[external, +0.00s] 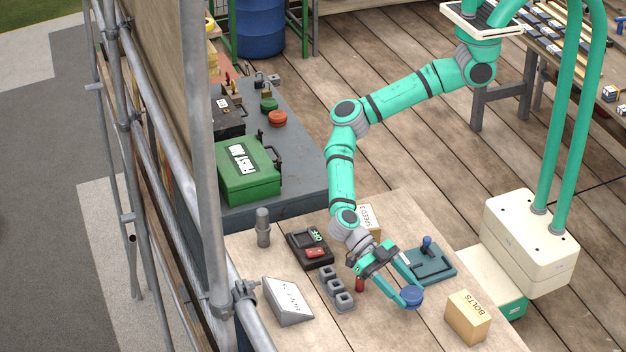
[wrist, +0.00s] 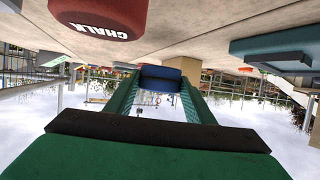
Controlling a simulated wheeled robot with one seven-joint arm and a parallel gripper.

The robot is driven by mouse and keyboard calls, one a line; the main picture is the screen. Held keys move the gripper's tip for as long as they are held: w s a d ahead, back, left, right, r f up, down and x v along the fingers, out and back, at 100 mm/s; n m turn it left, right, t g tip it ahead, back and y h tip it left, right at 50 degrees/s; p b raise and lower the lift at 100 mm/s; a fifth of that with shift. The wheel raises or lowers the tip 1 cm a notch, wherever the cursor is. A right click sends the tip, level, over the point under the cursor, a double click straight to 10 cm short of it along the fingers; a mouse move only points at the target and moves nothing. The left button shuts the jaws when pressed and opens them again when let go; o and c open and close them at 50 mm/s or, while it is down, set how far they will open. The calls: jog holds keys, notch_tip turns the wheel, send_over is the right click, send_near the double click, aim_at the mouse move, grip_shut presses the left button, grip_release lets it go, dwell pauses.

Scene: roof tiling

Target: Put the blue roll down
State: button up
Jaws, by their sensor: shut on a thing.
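The blue roll (external: 412,295) is held at the end of my gripper (external: 408,298), near the right part of the wooden table. In the wrist view the blue roll (wrist: 160,80) sits between the tips of my two green fingers, which are shut on it. That view is upside down, with the tabletop (wrist: 190,45) along the top. The roll is very close to the tabletop; I cannot tell whether it touches.
A red chalk piece (wrist: 95,18) stands close by my gripper. A teal tray with a blue-knobbed post (external: 428,262) lies behind the roll, and a bolts box (external: 467,317) to its right. A grey holder (external: 337,290) is left. Bare wood lies in front.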

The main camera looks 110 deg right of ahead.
aim_at(402, 311)
jog(key=shift+w+a+f, duration=0.25)
jog(key=shift+f, duration=1.75)
jog(key=shift+f, duration=0.15)
jog(key=o, duration=1.1)
jog(key=shift+w+d+r, duration=0.1)
jog(key=shift+w+r, duration=0.05)
jog(key=shift+r, duration=0.05)
jog(key=v, duration=0.3)
notch_tip(402, 311, up, 6)
jog(key=shift+f, duration=0.25)
jog(key=shift+r, duration=0.7)
